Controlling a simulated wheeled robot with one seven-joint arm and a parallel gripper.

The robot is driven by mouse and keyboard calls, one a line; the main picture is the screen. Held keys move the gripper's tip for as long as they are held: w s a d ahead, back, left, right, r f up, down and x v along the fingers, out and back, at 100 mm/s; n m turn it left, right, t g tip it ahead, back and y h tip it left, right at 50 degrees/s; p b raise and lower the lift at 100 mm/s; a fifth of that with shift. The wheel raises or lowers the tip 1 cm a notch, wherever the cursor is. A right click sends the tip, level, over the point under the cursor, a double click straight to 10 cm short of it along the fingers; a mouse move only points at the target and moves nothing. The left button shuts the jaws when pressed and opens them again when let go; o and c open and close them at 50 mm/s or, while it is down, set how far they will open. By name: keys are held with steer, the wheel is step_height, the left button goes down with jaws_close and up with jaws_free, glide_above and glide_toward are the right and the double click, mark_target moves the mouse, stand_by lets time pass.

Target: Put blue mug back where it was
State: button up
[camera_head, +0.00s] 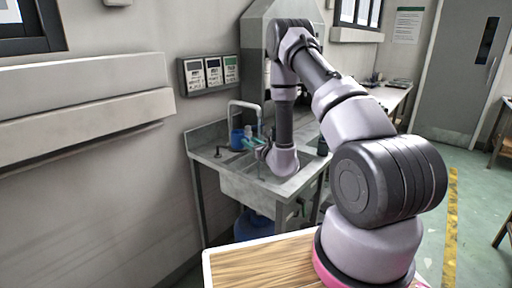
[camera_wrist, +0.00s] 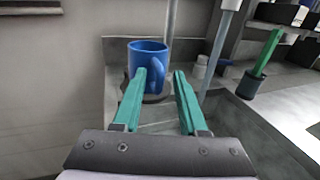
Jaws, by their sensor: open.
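The blue mug (camera_wrist: 147,60) stands upright on the sink's ledge in the wrist view, with its handle on the right side. In the head view the blue mug (camera_head: 237,138) shows small beside the tap. My gripper (camera_wrist: 166,74) is open, its two green fingers pointing toward the mug. In the head view my gripper (camera_head: 252,142) is over the sink, partly hidden by my arm.
The metal sink (camera_head: 245,188) has a curved tap (camera_head: 245,105) close to the mug. A dark cup holding a green-handled tool (camera_wrist: 251,84) and small pale containers (camera_wrist: 200,68) stand to the right. A wall lies behind the sink. A blue container (camera_head: 254,225) is below.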

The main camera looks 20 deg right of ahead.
steer(key=v, duration=1.2)
steer(key=s+a+r+n+g+y, duration=0.1)
steer(key=a+r+n+g+y, duration=0.1)
steer(key=a+r+n+y, duration=0.4)
steer(key=s+a+r+n+g+y, duration=0.1)
steer(key=a+r+g+y, duration=0.2)
steer(key=r, duration=0.5)
steer(key=s+a+r+n+g+y, duration=0.3)
steer(key=s+a+r+n+g, duration=0.5)
steer(key=s+r+n+g, duration=0.35)
steer(key=s+d+r+n+h, duration=0.1)
steer(key=s+d+n+h, duration=0.2)
steer(key=s+n+h, duration=0.6)
steer(key=s+d+r+t+h, duration=0.1)
steer(key=d+r+t+h, duration=0.2)
steer(key=d, duration=0.3)
steer(key=s+d+r+t+h, duration=0.2)
steer(key=d+r+t+h, duration=0.1)
steer(key=d, duration=0.3)
steer(key=shift+s+d+r+n+t, duration=0.25)
steer(key=shift+d+r+n+t, duration=0.2)
steer(key=shift+r, duration=0.35)
